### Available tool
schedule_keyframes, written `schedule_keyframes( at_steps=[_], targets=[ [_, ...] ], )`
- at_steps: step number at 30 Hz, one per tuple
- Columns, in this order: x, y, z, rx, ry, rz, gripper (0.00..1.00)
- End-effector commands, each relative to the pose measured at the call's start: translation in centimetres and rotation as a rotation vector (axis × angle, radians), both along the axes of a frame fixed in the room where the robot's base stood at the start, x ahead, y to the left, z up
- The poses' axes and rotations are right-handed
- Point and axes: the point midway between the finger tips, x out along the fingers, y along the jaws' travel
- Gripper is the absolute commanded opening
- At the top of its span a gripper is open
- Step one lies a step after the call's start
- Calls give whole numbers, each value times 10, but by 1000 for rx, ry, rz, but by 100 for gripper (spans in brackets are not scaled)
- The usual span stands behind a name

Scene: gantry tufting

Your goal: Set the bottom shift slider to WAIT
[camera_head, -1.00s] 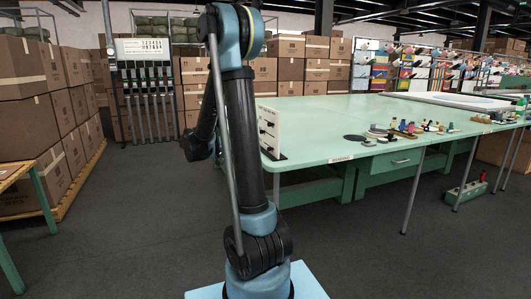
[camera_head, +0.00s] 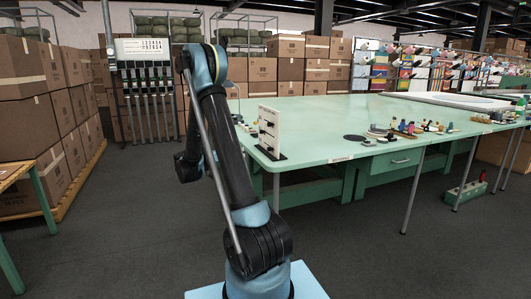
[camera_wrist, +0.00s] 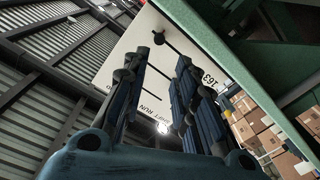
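The white slider panel (camera_head: 270,132) stands upright on the near left corner of the green table in the head view, with dark knobs on its face. In the wrist view the white panel (camera_wrist: 112,72) appears tilted, with a dark slot and a round black knob (camera_wrist: 158,38) near the top. The knob lies beyond the fingertips, apparently untouched.
The green table (camera_head: 350,110) carries dark discs and several small coloured items (camera_head: 405,127) right of the panel. Stacked cartons (camera_head: 65,110) stand left and behind. A rack with a numbered sign (camera_head: 142,50) stands at the back left. The floor left of my arm is clear.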

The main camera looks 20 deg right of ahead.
Motion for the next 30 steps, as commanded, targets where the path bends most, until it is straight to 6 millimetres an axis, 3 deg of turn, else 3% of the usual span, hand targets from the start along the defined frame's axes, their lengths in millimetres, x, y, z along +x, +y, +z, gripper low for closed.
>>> schedule_keyframes(
  at_steps=[21, 30],
  targets=[
    [8, -121, 0, 1, 1, -3, 26],
    [11, -147, 0, 1, 1, -2, 26]
  ],
)
